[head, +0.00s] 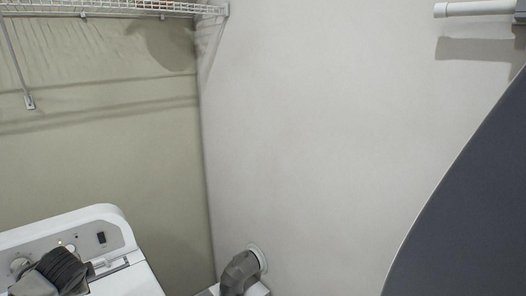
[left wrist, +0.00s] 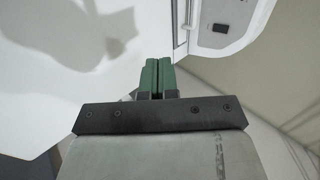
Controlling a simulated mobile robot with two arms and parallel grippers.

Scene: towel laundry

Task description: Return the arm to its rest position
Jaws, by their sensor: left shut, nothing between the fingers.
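My left gripper (left wrist: 157,76) shows in the left wrist view with its green fingers pressed together and nothing between them. The white washing machine (left wrist: 228,28) is beyond it at the upper right of that view. In the head view the washing machine (head: 110,232) stands at the lower left, with a control panel and knobs. My right gripper is in neither view.
A dark ribbed object (head: 62,270), which I cannot identify, overlaps the washer panel. A grey vent pipe (head: 238,272) meets the wall at the bottom. A wire shelf (head: 120,8) hangs upper left. A large dark grey panel (head: 470,200) fills the right side. A white rod (head: 478,8) is above it.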

